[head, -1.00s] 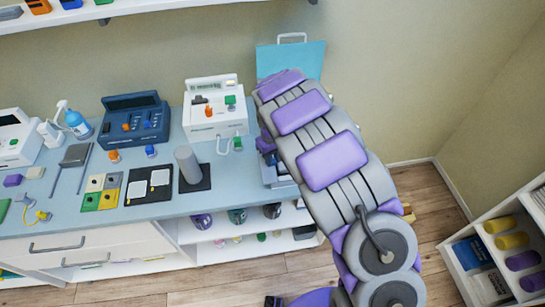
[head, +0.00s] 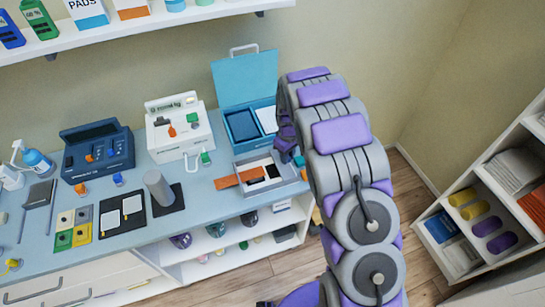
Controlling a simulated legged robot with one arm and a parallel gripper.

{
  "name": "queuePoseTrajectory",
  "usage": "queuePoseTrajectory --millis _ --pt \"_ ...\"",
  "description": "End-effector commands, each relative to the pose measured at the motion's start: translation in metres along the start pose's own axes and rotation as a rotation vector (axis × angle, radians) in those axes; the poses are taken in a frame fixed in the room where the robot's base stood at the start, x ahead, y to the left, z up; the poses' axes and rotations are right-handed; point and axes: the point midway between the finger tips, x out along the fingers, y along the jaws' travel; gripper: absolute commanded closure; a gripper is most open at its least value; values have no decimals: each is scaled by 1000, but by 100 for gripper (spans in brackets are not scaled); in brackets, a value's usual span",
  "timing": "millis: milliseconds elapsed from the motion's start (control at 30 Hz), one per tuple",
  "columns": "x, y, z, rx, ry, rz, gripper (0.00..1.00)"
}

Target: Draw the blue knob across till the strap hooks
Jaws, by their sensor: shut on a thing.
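A shallow grey tray (head: 292,182) lies near the right end of the blue-grey counter. An orange strap (head: 229,181) sticks out over its left side, and a black piece (head: 272,171) lies inside. My gripper (head: 287,154) is at the tray's right back side, seen from behind and partly covered by my arm. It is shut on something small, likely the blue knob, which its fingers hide. I cannot tell whether the strap is hooked.
An open teal case (head: 244,72) stands behind the tray. A white device (head: 180,130) and a dark blue device (head: 98,150) stand left, with a grey cylinder (head: 158,187) in front. A wall shelf (head: 150,27) hangs above. A shelf unit (head: 480,215) stands at right.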

Motion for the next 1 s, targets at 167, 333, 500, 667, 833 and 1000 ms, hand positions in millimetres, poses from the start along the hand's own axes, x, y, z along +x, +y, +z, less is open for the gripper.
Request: queuePoseTrajectory --millis 167,333,500,667,833,1000 --pt "0 10 5 0 -2 -2 100" --pt "1 12 6 -1 -2 -1 100" --pt "0 14 6 0 0 -2 100" --pt "0 14 7 0 1 -3 61" --pt "0 12 5 0 0 -1 50" --pt "0 11 4 -1 -1 -1 50"
